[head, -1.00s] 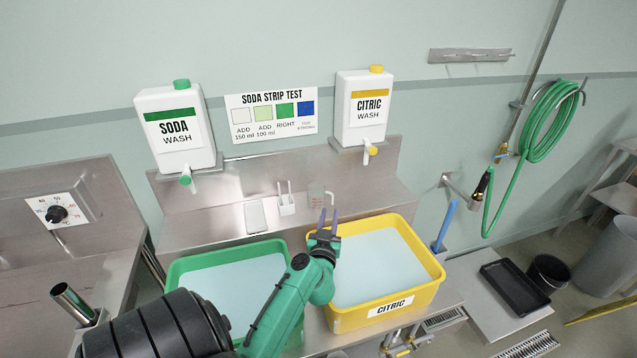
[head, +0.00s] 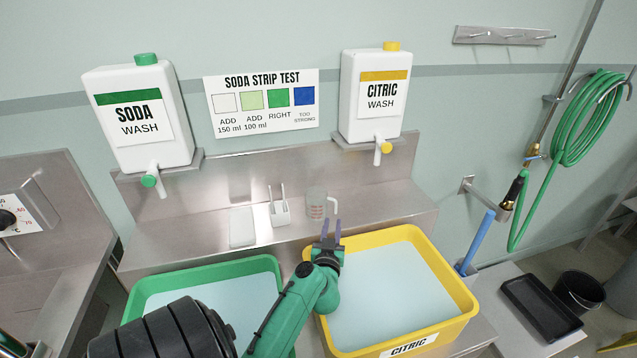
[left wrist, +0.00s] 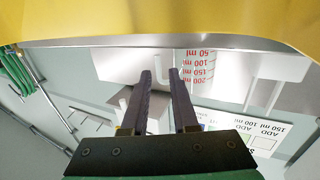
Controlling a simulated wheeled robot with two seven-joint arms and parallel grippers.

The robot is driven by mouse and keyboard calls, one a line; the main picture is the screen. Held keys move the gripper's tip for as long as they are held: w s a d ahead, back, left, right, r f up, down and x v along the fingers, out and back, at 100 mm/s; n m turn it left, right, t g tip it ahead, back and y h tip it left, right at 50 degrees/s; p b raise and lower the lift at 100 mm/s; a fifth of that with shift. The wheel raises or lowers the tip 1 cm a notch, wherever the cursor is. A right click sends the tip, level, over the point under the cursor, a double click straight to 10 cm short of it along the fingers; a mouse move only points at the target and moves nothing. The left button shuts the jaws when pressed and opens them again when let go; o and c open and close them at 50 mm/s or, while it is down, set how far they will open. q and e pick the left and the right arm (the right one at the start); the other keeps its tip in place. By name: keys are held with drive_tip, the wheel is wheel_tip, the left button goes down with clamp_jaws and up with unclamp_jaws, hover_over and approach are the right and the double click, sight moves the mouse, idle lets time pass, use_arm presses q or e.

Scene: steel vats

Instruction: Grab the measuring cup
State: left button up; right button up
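The measuring cup (head: 316,204) is clear with red markings and a pale handle on its right. It stands on the steel ledge behind the vats. In the left wrist view the cup (left wrist: 197,68) appears upside down, with red ml marks. My left gripper (head: 331,227) is in front of the cup, near its handle side, above the back rim of the yellow vat. Its two dark fingers are apart and empty. In the left wrist view the handle shows between the fingertips, but I cannot tell how far beyond them it is. My right gripper is not in view.
The green vat (head: 271,262) and the yellow vat (head: 468,300) hold pale liquid below my arm. A white strip holder (head: 280,212) and a flat white item (head: 242,227) stand left of the cup. The soda jug (head: 140,115) and citric jug (head: 375,95) hang above.

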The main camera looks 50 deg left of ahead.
sight(336, 210)
use_arm(q)
drive_tip(key=x, duration=0.6)
drive_tip(key=shift+w+r, duration=0.3)
drive_tip(key=shift+w, duration=0.1)
drive_tip(key=shift+w+a+f, duration=0.1)
drive_tip(key=shift+w+a, duration=0.15)
drive_tip(key=shift+s+d, duration=0.1)
drive_tip(key=shift+s, duration=0.05)
clamp_jaws()
idle(0.5)
